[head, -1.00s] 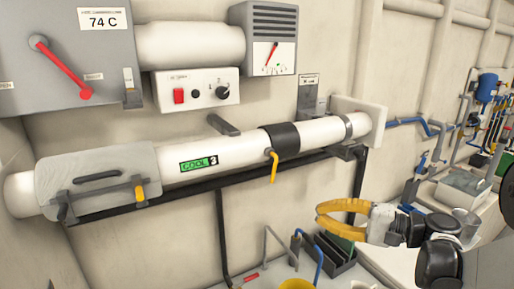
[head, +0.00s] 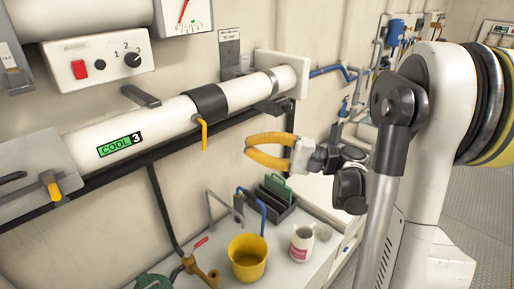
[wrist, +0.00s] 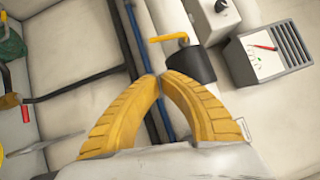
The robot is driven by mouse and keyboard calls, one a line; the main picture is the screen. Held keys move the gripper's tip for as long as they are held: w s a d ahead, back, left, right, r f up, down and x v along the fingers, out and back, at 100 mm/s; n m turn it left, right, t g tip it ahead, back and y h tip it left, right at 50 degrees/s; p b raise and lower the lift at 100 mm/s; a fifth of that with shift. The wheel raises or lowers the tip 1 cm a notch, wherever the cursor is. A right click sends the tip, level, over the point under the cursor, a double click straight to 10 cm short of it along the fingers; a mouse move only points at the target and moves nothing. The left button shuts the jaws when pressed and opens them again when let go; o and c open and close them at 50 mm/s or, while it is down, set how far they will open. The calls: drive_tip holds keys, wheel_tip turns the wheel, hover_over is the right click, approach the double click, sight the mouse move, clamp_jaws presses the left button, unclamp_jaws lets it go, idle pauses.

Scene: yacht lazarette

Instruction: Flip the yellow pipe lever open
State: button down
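The yellow pipe lever (head: 203,135) hangs down from the black collar (head: 208,103) on the white pipe marked COOL 3. In the wrist view the lever (wrist: 168,38) shows as a yellow bar beside the black collar (wrist: 188,64), beyond my fingertips. My gripper (head: 248,148) has two curved yellow fingers and is to the right of the lever and slightly lower in the head view. In the wrist view the tips of my gripper (wrist: 161,77) meet or nearly meet, with nothing between them. A clear gap separates them from the lever.
A black rail (head: 150,157) runs under the pipe. Below stand a yellow bucket (head: 247,258), a mug (head: 302,243), a dark rack (head: 275,202) and a brass valve with a red handle (head: 200,270). A control box (head: 100,60) sits above the pipe. An orange latch (head: 52,188) is at left.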

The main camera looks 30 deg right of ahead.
drive_tip(key=w+a+r, duration=0.1)
drive_tip(key=w+a, duration=0.2)
drive_tip(key=a, duration=0.5)
drive_tip(key=shift+s+a+f+m+t+y+b, duration=0.15)
drive_tip(key=shift+a+m+t+b, duration=0.2)
drive_tip(key=shift+m+b, duration=0.4)
drive_tip(key=shift+s+a+m+t+y+b, duration=0.15)
drive_tip(key=shift+a+m+t+b, duration=0.15)
drive_tip(key=shift+m+b, duration=0.45)
drive_tip(key=s+a+r+m+t+h+b, duration=0.1)
drive_tip(key=a+m+t+b, duration=0.4)
drive_tip(key=m, duration=0.5)
drive_tip(key=shift+s+a+r+t+h, duration=0.15)
drive_tip(key=shift+s+r+t+h, duration=0.2)
drive_tip(key=shift+r+t, duration=0.4)
drive_tip(key=shift+s+a+r+p, duration=0.1)
drive_tip(key=shift+a+r+p, duration=0.4)
drive_tip(key=shift+r, duration=0.25)
idle(0.7)
